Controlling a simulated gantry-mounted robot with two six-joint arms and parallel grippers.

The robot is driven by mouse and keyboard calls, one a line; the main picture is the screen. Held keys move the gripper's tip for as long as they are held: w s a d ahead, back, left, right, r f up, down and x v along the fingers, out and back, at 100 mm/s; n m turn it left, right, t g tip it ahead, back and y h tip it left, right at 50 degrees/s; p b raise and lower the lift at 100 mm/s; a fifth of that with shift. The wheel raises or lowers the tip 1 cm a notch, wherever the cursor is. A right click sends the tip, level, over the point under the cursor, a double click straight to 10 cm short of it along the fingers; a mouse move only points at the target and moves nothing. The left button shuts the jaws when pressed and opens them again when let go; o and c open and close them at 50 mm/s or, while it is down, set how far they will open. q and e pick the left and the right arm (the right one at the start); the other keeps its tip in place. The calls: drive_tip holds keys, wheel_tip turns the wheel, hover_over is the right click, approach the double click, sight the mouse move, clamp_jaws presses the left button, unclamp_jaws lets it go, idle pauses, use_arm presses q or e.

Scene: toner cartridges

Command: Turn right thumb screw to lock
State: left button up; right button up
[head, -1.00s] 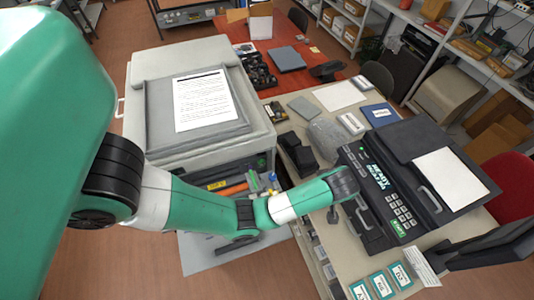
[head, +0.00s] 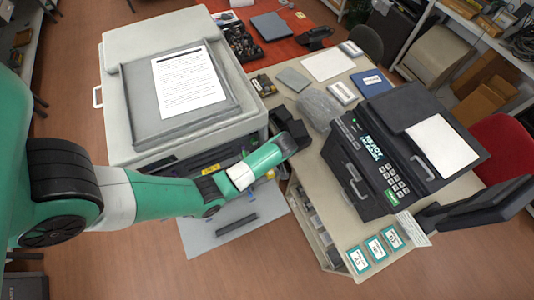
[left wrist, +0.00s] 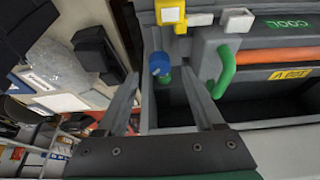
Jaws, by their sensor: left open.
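A blue-topped thumb screw (left wrist: 160,66) with a greenish stem shows in the left wrist view, at the opening of the copier's front bay. My left gripper (left wrist: 161,76) is open, with one finger on each side of the screw and gaps visible. I cannot tell how far beyond the fingertips the screw is. In the head view my left arm reaches across the front of the copier (head: 130,48), and its wrist hides the screw and the fingers. My right gripper is not in view.
A green lever (left wrist: 224,70) stands close to the right finger, with a yellow latch (left wrist: 170,15) above. An orange bar (left wrist: 285,58) crosses the bay. The desk (head: 318,205) beside the copier holds a black console (head: 385,165), dark blocks and clear bagged items.

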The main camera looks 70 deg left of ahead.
use_arm(q)
drive_tip(key=shift+x, duration=1.6)
clamp_jaws()
